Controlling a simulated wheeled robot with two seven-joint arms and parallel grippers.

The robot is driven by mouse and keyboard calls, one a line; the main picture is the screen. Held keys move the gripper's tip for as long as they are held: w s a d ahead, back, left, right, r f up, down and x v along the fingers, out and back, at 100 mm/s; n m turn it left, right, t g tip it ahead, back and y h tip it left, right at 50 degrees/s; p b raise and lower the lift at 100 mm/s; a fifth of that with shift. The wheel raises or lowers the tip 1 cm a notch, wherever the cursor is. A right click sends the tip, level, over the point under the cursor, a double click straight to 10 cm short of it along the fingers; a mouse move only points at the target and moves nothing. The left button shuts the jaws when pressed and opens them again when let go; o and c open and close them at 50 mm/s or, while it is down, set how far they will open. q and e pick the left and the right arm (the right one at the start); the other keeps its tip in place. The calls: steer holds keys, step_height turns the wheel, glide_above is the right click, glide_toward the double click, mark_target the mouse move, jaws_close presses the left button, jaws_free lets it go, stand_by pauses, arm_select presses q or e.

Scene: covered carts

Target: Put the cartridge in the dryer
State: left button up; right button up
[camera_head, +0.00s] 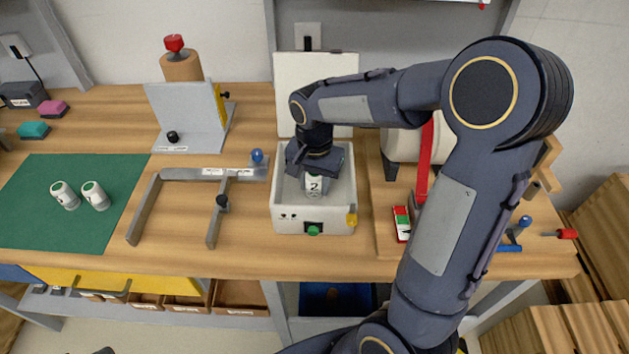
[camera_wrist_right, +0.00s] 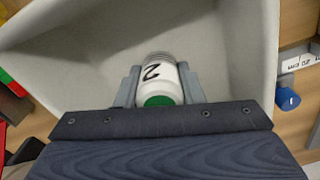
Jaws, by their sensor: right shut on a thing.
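The dryer (camera_head: 287,218) is a white open box with a raised lid (camera_head: 285,95), a green knob and a yellow part on its front. My right gripper (camera_head: 314,178) reaches down into it and is shut on a white cartridge (camera_head: 314,188) marked 2. In the right wrist view the cartridge (camera_wrist_right: 157,76) lies between the two grey fingers (camera_wrist_right: 158,88), its green end toward the palm, with the dryer's pale walls (camera_wrist_right: 255,50) around it. Whether the cartridge touches the dryer floor I cannot tell. My left gripper is not in view.
A red strap (camera_head: 424,160) is to the right.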

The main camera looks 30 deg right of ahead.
steer(key=shift+f, duration=0.15)
steer(key=o, duration=1)
step_height(320, 180, up, 12)
steer(key=shift+r+p, duration=0.2)
steer(key=shift+p, duration=0.1)
